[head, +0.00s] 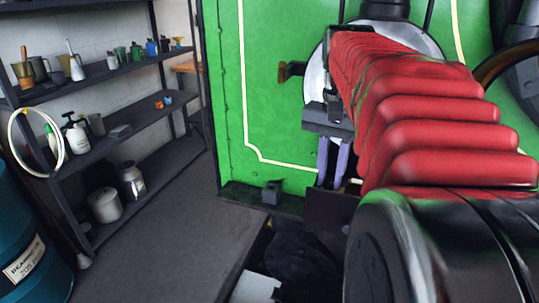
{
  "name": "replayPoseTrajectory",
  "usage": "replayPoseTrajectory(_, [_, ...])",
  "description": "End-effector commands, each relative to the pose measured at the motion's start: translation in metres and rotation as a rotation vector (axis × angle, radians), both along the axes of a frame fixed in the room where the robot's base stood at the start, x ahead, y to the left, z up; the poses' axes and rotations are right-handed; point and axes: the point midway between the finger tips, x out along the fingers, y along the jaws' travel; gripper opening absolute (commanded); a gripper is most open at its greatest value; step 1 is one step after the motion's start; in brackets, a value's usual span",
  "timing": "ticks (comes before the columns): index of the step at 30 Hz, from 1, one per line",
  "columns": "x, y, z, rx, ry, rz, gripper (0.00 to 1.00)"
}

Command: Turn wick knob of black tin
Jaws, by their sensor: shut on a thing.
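My gripper (332,182) hangs beside the green body, right of centre. Its two purple-grey fingers point down from a black block, with a narrow gap between them. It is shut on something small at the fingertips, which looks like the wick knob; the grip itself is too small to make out. A dark, box-like shape (328,210), which looks like the black tin, sits just below the fingertips. A small pale brass-coloured bit (353,181) shows right of the fingers. My red-sleeved arm hides what lies behind and to the right.
A rack (120,75) with cans and bottles stands at left, a teal drum (25,235) at lower left. The grey floor (165,225) between is clear.

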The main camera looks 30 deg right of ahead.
Motion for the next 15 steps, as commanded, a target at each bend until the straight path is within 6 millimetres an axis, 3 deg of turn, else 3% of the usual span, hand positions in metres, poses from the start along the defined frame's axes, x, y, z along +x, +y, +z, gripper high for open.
replayPoseTrajectory(15, [0.0, -0.0001, 0.0003, -0.001, 0.0, -0.131, 0.0])
